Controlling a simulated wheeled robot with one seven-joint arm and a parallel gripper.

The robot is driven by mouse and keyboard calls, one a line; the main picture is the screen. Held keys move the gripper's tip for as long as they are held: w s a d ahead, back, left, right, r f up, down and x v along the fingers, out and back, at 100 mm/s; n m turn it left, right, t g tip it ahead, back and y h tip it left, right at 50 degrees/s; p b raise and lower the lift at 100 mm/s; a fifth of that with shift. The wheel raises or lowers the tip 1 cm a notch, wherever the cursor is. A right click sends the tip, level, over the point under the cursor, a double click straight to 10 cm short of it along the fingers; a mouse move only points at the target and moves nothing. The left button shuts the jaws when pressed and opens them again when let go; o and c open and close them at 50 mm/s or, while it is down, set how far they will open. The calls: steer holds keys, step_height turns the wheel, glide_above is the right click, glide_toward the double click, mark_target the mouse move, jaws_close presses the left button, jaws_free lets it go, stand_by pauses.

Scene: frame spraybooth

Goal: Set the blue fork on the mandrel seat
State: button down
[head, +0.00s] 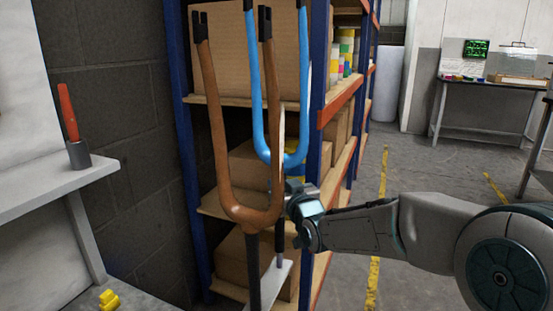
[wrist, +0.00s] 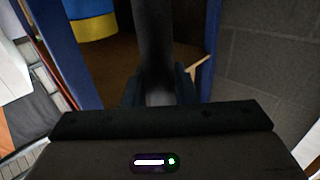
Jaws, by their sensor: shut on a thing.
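The blue fork (head: 257,100) stands upright in the head view, prongs up, behind an orange-brown fork (head: 222,160) that hides part of it. My gripper (head: 291,192) is at the blue fork's lower end, just below its U-shaped crown. In the wrist view my gripper (wrist: 158,94) is shut on a dark round stem (wrist: 153,45), which I take as the blue fork's stem. A dark post (head: 279,248) shows below, above a pale plate (head: 283,275). I cannot tell whether this post is the stem's lower end or the mandrel seat.
The orange-brown fork's dark stem stands close in front. A blue-and-orange shelf rack (head: 338,100) with cardboard boxes (head: 228,50) is right behind. A grey ledge (head: 40,190) with a red-handled tool (head: 68,112) is at left. Open floor (head: 410,225) lies right, beyond my arm.

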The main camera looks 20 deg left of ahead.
steer(key=shift+r+p, duration=1.5)
steer(key=shift+r, duration=1.2)
